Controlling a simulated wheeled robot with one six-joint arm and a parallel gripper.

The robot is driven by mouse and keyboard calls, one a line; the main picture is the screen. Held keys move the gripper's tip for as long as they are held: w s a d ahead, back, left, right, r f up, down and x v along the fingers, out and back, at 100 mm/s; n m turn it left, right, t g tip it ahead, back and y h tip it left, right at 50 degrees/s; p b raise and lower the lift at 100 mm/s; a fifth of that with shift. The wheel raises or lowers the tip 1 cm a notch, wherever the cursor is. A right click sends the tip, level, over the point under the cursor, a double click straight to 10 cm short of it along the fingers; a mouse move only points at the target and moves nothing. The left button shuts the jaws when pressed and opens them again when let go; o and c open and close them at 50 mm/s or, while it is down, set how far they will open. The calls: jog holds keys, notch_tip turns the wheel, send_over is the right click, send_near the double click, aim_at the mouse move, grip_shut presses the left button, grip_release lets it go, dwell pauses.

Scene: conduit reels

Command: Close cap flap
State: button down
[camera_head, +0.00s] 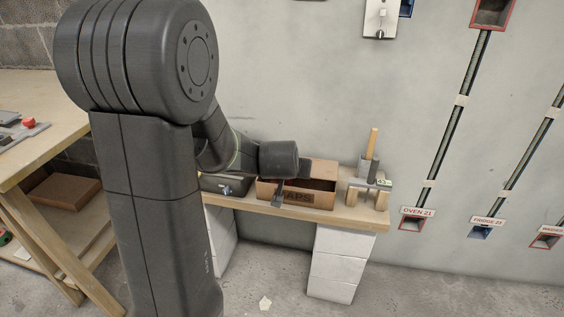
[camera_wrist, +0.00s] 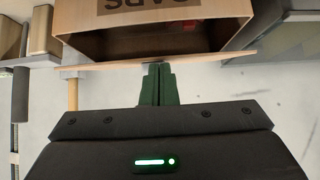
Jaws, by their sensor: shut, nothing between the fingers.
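An open cardboard box marked CAPS (camera_head: 320,201) stands on the wooden shelf. In the wrist view the box (camera_wrist: 215,14) appears upside down, with red items visible inside. A cardboard flap (camera_head: 323,168) stands raised at the back of the box. In the wrist view the flap (camera_wrist: 100,67) shows nearly edge-on as a thin strip.
A grey case (camera_head: 225,184) is left of the box on the shelf (camera_head: 345,218). A wooden stand with a tool (camera_head: 371,180) is to the right. The wall is close behind. A workbench (camera_head: 45,130) is at left.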

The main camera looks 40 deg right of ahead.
jog(key=shift+s+a+f+t+h+b, duration=0.15)
jog(key=shift+f+t+h+b, duration=0.15)
jog(key=shift+f+b, duration=0.5)
jog(key=shift+s+f+t+h+b, duration=0.2)
jog(key=shift+f+h+b, duration=0.25)
jog(key=shift+b, duration=0.55)
jog(key=shift+s+a+f+t+h+b, duration=0.15)
jog(key=shift+f+t+h+b, duration=0.1)
jog(key=shift+f+b, duration=0.6)
jog(key=shift+s, duration=0.1)
